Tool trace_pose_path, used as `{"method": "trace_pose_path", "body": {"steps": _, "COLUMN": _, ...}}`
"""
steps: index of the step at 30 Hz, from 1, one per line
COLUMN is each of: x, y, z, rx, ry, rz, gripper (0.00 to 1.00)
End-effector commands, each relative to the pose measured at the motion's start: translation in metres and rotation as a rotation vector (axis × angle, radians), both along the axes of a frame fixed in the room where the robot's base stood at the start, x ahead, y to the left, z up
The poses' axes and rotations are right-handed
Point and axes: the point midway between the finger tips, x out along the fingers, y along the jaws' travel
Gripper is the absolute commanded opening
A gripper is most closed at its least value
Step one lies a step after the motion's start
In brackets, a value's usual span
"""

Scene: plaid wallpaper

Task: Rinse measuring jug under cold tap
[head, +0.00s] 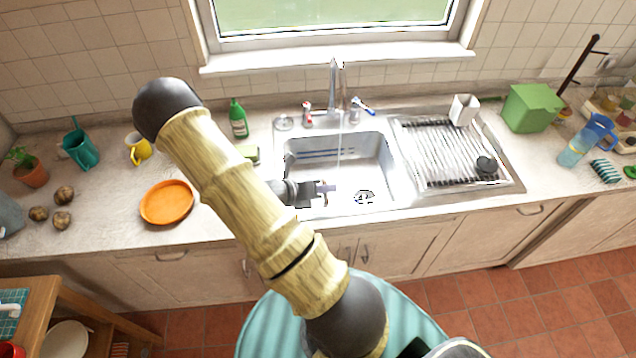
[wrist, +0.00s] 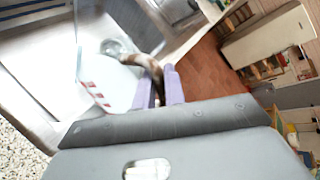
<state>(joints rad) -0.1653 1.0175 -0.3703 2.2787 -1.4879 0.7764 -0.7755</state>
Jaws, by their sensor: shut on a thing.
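My gripper (head: 326,187) reaches over the front left part of the sink basin (head: 372,150). In the wrist view, its purple fingers (wrist: 158,88) are shut on the brown handle of a clear measuring jug (wrist: 102,82) with red marks. The jug is hard to make out in the head view. The tap (head: 333,80) stands at the back of the sink, and a thin stream of water (head: 339,150) falls from it, close to my gripper. I cannot tell whether the water enters the jug. The blue-marked cold handle (head: 364,105) is right of the spout, the red-marked handle (head: 307,115) left.
A ribbed drainboard (head: 440,150) right of the basin holds a white cup (head: 463,109) and a dark round item (head: 486,166). A green bottle (head: 238,118) and an orange plate (head: 167,202) are left of the sink.

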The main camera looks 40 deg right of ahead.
Motion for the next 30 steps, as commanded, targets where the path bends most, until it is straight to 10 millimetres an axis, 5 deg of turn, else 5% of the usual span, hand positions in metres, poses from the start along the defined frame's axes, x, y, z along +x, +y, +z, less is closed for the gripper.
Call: {"method": "trace_pose_path", "body": {"steps": 30, "x": 0.0073, "y": -0.0007, "z": 0.0021, "rx": 0.044, "ry": 0.07, "rz": 0.011, "gripper": 0.0}}
